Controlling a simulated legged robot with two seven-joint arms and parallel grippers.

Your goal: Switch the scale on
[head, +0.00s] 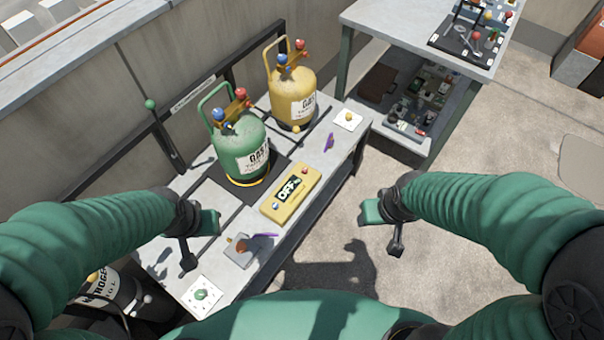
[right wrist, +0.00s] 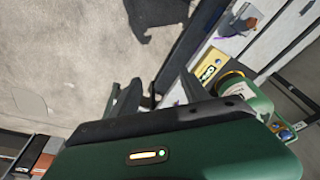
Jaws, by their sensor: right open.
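The scale is a yellow box (head: 290,194) on the grey bench, its dark display reading OFF. It has a red button (head: 305,170) at its far end and a pale blue button (head: 275,207) at its near end. A green gas cylinder (head: 238,147) stands on a black plate beside it. My left gripper (head: 188,258) is above the near part of the bench, left of the scale; its jaw opening is unclear. My right gripper (head: 396,240) is open and empty, right of the bench over the floor. The right wrist view also shows the scale (right wrist: 207,68).
A yellow cylinder (head: 292,97) stands behind the green one. White plates with a yellow knob (head: 348,119) and a green knob (head: 201,295) are at the bench ends. Purple levers (head: 329,143) are nearby. A shelved table (head: 430,40) stands beyond. Floor at right is clear.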

